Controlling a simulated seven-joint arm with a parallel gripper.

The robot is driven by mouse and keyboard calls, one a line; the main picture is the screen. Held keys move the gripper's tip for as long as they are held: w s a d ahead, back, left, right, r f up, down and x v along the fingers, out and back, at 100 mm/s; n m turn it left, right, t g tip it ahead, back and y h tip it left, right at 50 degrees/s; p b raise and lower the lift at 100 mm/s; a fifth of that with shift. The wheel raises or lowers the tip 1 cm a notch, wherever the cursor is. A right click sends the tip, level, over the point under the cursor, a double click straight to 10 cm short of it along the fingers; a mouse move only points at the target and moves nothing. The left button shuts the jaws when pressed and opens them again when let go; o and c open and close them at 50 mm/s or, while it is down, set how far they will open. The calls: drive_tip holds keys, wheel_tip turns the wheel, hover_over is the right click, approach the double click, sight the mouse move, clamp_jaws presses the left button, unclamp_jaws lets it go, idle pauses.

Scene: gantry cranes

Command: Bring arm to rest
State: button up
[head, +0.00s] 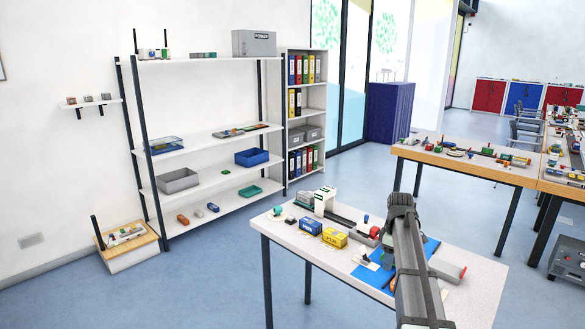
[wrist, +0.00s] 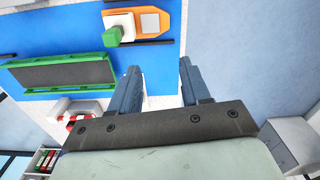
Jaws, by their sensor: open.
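My gripper (wrist: 160,78) is open in the wrist view, its two dark fingers apart with nothing between them. In the head view my arm reaches over the white table (head: 285,226), and the arm hides most of the gripper. A blue mat (head: 372,276) lies under it; the mat also shows in the wrist view (wrist: 40,27). On the mat in the wrist view are an orange boat (wrist: 152,22) with a white and a green block, and a green piece with a dark top (wrist: 62,73). Both are apart from the fingers.
A blue container (head: 311,226), a yellow container (head: 334,238) and a white gantry crane (head: 324,200) stand on the table's left part. A red and grey piece (head: 449,270) lies at its right. Shelves (head: 205,133) stand behind, and another table (head: 470,165) is at the right.

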drive_tip(key=s+a+f+n, duration=0.2)
drive_tip(key=s+a+f, duration=0.2)
drive_tip(key=a+f, duration=0.4)
drive_tip(key=s+a+f+m+g, duration=0.25)
drive_tip(key=s+f, duration=0.55)
drive_tip(key=f, duration=0.4)
drive_tip(key=s+a+f+m+g, duration=0.1)
drive_tip(key=s+a+f+m, duration=0.2)
drive_tip(key=s+f, duration=0.7)
drive_tip(key=s+a+f+m+g, duration=0.1)
drive_tip(key=s+f+m, duration=0.1)
drive_tip(key=s+f, duration=0.4)
drive_tip(key=s+a+f+m+g, duration=0.1)
drive_tip(key=s+f, duration=0.5)
drive_tip(key=s, duration=0.8)
drive_tip(key=s+a+f+m+g, duration=0.1)
drive_tip(key=s+f+m, duration=0.3)
drive_tip(key=s, duration=0.7)
wheel_tip(320, 180, down, 2)
drive_tip(key=shift+a+f, duration=0.2)
drive_tip(key=shift+a, duration=0.2)
